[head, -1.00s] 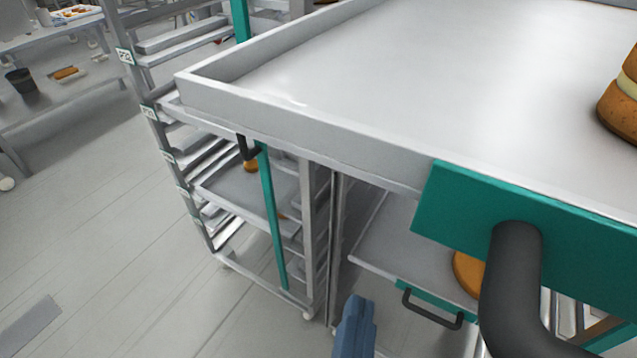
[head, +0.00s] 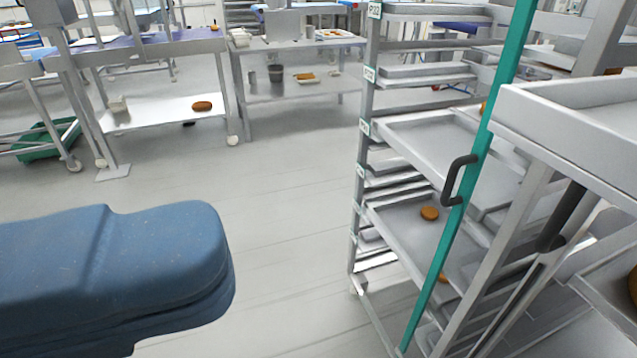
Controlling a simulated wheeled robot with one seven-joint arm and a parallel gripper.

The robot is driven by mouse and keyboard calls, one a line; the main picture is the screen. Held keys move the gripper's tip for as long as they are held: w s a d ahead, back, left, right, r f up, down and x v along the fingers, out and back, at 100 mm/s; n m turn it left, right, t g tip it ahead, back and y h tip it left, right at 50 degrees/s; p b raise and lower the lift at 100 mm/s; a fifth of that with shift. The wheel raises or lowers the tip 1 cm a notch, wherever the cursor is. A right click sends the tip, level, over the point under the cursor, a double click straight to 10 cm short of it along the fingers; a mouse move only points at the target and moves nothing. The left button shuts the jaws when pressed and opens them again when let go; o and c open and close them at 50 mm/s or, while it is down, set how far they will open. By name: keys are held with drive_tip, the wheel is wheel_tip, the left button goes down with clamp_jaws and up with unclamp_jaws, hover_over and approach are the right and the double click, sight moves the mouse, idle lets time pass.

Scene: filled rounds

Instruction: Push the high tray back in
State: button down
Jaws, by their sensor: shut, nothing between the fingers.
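The high tray (head: 572,140) is at the right edge. Only its corner, light grey rim and a strip of its floor show; the rest is out of frame. It stands above the other trays nearby and juts out toward me. How far it sticks out from its rack cannot be told. A blue rounded part of my own arm fills the lower left, apart from the tray. My gripper's fingers do not show.
A grey rack with several trays (head: 400,230) stands right of centre, some holding orange-brown rounds (head: 429,213). A teal upright (head: 478,165) with a black handle (head: 455,181) crosses it. Work tables (head: 290,92) stand at the back. The floor (head: 280,220) between is clear.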

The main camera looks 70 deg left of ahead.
drive_tip(key=p, duration=0.3)
approach(555, 168)
drive_tip(key=w, duration=0.5)
drive_tip(key=shift+w+d+r, duration=0.1)
drive_tip(key=shift+w+r, duration=0.05)
drive_tip(key=shift+w, duration=0.1)
drive_tip(key=shift+w+p, duration=0.3)
drive_tip(key=shift+w, duration=0.4)
drive_tip(key=shift+w, duration=0.1)
drive_tip(key=w+b, duration=0.4)
drive_tip(key=w, duration=0.6)
drive_tip(key=w+b, duration=0.5)
drive_tip(key=w, duration=0.5)
drive_tip(key=w+d+b, duration=0.1)
drive_tip(key=w+b, duration=0.3)
drive_tip(key=w, duration=0.6)
drive_tip(key=shift+w+b, duration=0.3)
drive_tip(key=shift+w, duration=0.1)
drive_tip(key=shift+w+d, duration=0.1)
drive_tip(key=shift+w+d+r, duration=0.1)
